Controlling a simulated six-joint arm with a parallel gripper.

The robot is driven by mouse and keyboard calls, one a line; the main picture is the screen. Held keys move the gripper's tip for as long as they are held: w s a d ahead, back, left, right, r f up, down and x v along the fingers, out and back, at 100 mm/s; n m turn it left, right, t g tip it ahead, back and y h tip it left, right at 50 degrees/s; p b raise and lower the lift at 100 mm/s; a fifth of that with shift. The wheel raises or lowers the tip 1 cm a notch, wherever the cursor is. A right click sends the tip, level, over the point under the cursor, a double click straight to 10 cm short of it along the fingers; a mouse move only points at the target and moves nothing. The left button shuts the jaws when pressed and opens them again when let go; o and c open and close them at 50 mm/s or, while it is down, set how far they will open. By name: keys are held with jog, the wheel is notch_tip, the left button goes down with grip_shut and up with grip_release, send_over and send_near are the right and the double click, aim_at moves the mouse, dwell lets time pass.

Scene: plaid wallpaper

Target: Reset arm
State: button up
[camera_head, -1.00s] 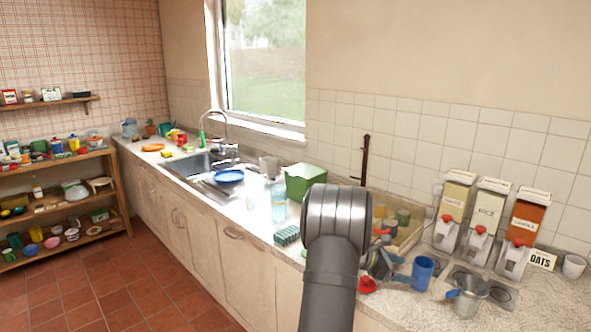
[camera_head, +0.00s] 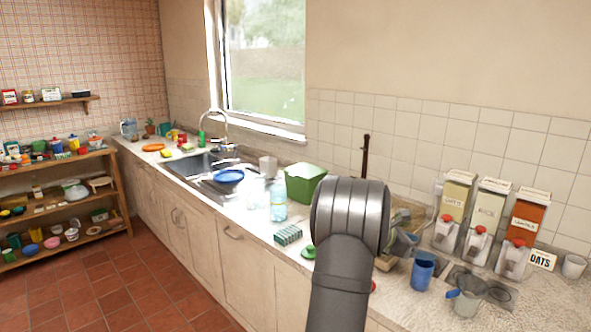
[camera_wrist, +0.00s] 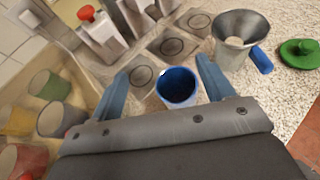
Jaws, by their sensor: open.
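My gripper (camera_wrist: 160,88) is open in the wrist view, with its two blue-grey fingers spread apart. A blue cup (camera_wrist: 176,87) shows between and beyond the fingers; I cannot tell how far below them it stands. In the head view my arm hides most of the gripper, and the blue cup (camera_head: 422,270) stands upright on the counter to the right of the arm.
Three dispensers (camera_head: 489,215) stand against the tiled wall. A wooden tray with several cups (camera_wrist: 55,95) lies left in the wrist view. A green lid (camera_wrist: 299,53) lies at its right. The green bin (camera_head: 303,184) and a bottle (camera_head: 279,200) stand left of my arm.

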jog(key=w+a+f+n+t+y, duration=0.15)
jog(key=a+n+t, duration=0.25)
jog(key=a, duration=0.5)
jog(key=w+a+f+n+t+y, duration=0.1)
jog(key=a+n+t+y, duration=0.15)
jog(key=a, duration=0.65)
jog(key=s+a+f+n+t+y, duration=0.2)
jog(key=s+a+f+n+y, duration=0.1)
jog(key=a, duration=0.6)
jog(key=s+a+f+n+t+y, duration=0.2)
jog(key=s+a+n+t, duration=0.15)
jog(key=a, duration=0.55)
jog(key=d+g, duration=0.1)
jog(key=d, duration=0.9)
jog(key=shift+d+r+m+h, duration=0.15)
jog(key=shift+r+m+h, duration=0.15)
jog(key=shift+r, duration=0.05)
